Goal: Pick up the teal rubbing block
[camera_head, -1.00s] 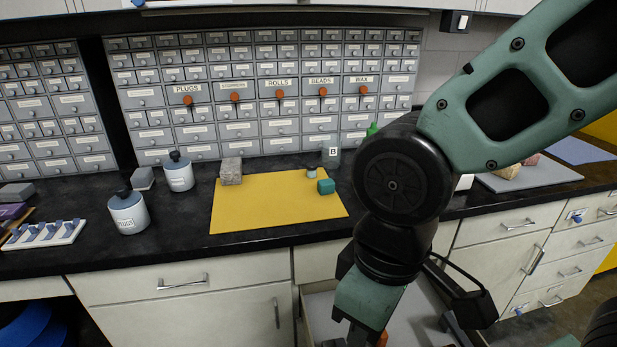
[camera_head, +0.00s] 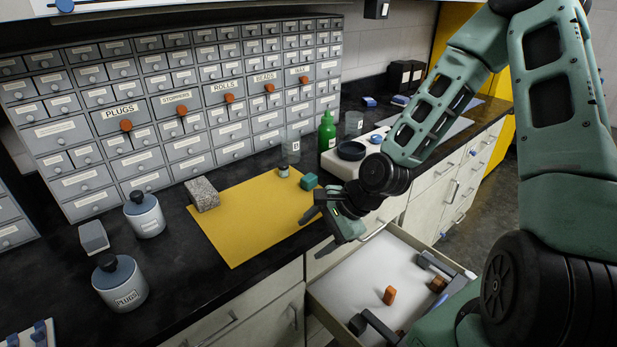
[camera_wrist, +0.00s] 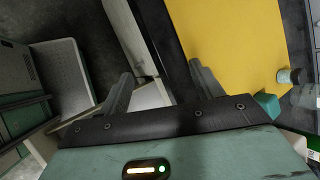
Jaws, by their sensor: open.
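The teal rubbing block (camera_head: 309,181) sits on the right corner of the yellow mat (camera_head: 250,215) on the dark counter. My gripper (camera_head: 315,235) is open and empty. In the head view it hangs just in front of the counter edge, near the block and apart from it. In the wrist view the block (camera_wrist: 267,105) shows at the right, partly hidden behind the gripper body, outside the space between my fingers (camera_wrist: 160,85).
A small jar (camera_head: 284,168) stands beside the block. A rough grey stone block (camera_head: 203,194) lies at the mat's left corner. A green bottle (camera_head: 327,131) and black dish (camera_head: 351,151) stand to the right.

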